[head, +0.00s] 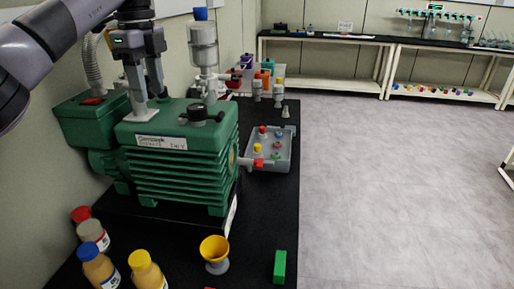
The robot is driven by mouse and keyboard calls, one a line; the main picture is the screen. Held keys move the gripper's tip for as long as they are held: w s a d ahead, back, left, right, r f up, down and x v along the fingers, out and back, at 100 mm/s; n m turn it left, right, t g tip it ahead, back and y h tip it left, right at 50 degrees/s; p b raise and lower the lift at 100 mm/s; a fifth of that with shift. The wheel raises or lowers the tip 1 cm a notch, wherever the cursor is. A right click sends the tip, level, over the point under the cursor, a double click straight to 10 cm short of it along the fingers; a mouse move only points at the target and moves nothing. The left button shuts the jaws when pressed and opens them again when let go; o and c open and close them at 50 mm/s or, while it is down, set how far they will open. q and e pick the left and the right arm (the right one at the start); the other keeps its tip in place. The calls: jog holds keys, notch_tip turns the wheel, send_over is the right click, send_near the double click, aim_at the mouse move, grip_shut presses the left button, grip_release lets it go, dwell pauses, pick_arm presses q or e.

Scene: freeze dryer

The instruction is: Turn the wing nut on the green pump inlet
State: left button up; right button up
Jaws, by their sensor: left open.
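The green pump (180,160) stands on a dark base on the black bench at the left in the head view. A grey corrugated hose (94,66) comes down to its rear left part, with a small red piece (92,101) at the hose's foot. A black knob-like fitting (202,114) sits on the pump's top; I cannot tell whether it is the wing nut. My left gripper (148,102) is open, pointing down over the top of the pump, left of the black fitting. Whether its fingertips touch the pump is unclear. My right gripper is not in view.
A glass vessel with a blue cap (202,45) rises behind the pump. A grey tray (282,150) with small coloured parts lies at right. Several capped bottles (148,272), a yellow cup (214,248) and a green block (280,267) stand in front. The floor at right is clear.

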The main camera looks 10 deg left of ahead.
pick_arm(q)
jog(key=shift+s+t, duration=0.1)
jog(key=shift+t, duration=0.8)
